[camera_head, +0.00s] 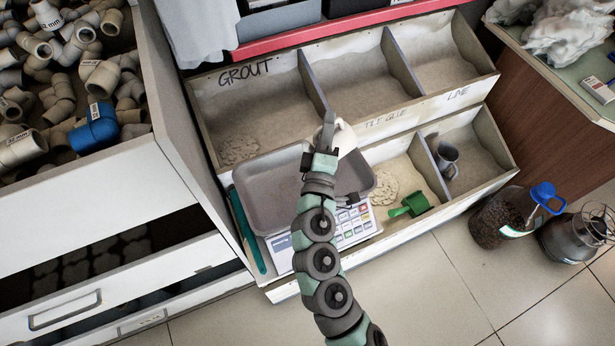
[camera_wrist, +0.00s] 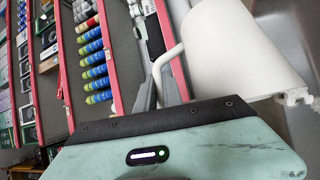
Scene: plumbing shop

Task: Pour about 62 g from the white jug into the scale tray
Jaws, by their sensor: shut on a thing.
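The white jug (camera_head: 345,136) is mostly behind my gripper (camera_head: 326,140) in the head view. In the wrist view the white jug (camera_wrist: 240,45) fills the upper right, and my gripper (camera_wrist: 163,85) is shut on its thin handle. The jug is held above the far right part of the scale tray and looks tilted in the wrist view. The grey scale tray (camera_head: 265,190) sits on the scale (camera_head: 345,230), whose keypad shows at the front. My arm hides part of the tray and scale.
Wooden bins (camera_head: 440,100) marked GROUT and LIME stand behind. A green scoop (camera_head: 412,204) and a grey jug (camera_head: 447,160) lie in the front bins. A teal stick (camera_head: 247,232) is left of the scale. A brown-filled bottle (camera_head: 505,218) stands on the floor at right.

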